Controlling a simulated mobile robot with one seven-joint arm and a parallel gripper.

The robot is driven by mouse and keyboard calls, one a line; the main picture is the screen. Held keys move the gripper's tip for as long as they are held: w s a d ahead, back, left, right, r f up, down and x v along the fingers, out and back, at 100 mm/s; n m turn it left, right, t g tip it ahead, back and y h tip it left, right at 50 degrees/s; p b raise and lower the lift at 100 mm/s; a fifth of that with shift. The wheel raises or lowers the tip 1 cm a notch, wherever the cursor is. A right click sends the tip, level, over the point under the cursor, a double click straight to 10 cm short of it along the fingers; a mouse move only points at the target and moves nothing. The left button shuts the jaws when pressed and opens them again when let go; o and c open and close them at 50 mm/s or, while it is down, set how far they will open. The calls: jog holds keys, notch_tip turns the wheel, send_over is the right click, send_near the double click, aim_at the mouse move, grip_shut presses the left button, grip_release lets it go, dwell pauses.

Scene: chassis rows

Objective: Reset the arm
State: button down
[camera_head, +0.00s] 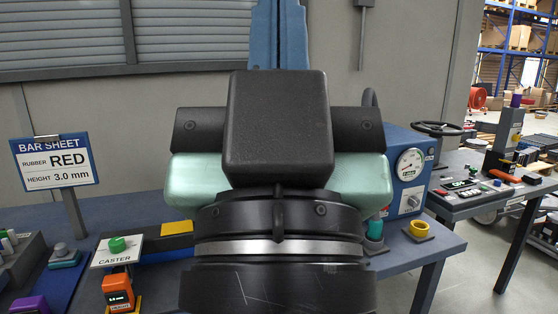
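My gripper (278,125) fills the middle of the head view, seen from behind, with a black housing and mint-green parts on both sides. Its fingertips are hidden, so I cannot tell whether it is open or holds anything. My black wrist, with a silver ring, shows below it, in front of the grey-blue bench (120,212).
A sign (54,162) reading "BAR SHEET, RUBBER RED, HEIGHT 3.0 mm" stands at left. A "CASTER" card (117,250) and an orange device (118,290) are near it. Another bench (470,205) stands beyond.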

notch_tip(320, 180, up, 14)
jog(key=p, duration=1.1)
jog(key=shift+p, duration=0.3)
dwell(0.6)
